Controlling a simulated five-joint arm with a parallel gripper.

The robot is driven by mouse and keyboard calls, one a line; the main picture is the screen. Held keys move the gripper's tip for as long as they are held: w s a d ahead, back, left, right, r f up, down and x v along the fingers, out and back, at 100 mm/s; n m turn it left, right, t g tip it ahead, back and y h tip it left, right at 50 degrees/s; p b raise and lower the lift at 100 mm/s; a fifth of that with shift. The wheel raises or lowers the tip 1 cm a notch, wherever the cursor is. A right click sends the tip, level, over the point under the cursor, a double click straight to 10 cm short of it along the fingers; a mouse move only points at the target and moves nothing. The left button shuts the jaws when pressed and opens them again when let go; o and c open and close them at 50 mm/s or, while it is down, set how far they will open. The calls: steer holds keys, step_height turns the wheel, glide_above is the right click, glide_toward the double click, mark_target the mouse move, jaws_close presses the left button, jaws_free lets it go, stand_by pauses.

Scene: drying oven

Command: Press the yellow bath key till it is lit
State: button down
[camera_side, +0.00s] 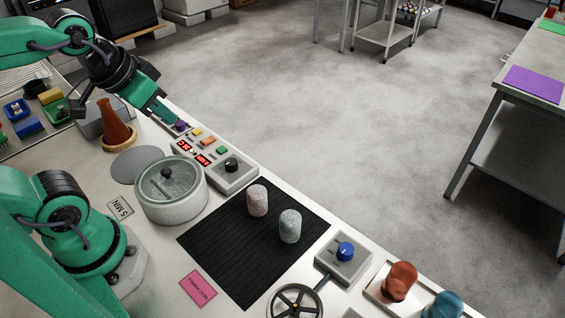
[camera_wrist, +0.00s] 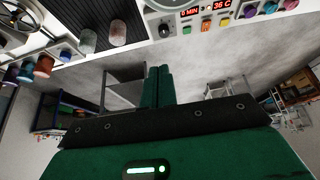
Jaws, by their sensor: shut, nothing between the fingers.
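The yellow key (camera_side: 197,132) sits at the far end of a row of keys on the grey control panel (camera_side: 237,180). An orange key (camera_side: 208,141) and a green key (camera_side: 221,150) follow it. In the wrist view the yellow key (camera_wrist: 222,12) is near the top edge; I cannot tell whether it is lit. The round bath (camera_side: 168,205) with a clear lid stands beside the panel. My gripper (camera_side: 172,118) is shut and empty, close to a purple knob and beyond the yellow key in the side view. Its closed fingers also show in the wrist view (camera_wrist: 158,72).
Red displays (camera_side: 203,160) and a black knob (camera_side: 232,165) are on the panel. A purple knob (camera_side: 181,125) lies just beyond it. A brown flask (camera_side: 113,123) stands left of my gripper. Two speckled jars (camera_side: 257,200) stand on a black mat (camera_side: 240,265).

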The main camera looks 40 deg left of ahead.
stand_by(0.4)
steer(key=m+g, duration=0.6)
steer(key=m, duration=1.2)
glide_above(197, 131)
step_height(197, 131, down, 7)
steer(key=shift+f, duration=0.15)
step_height(197, 131, down, 14)
steer(key=shift+r, duration=0.1)
stand_by(0.4)
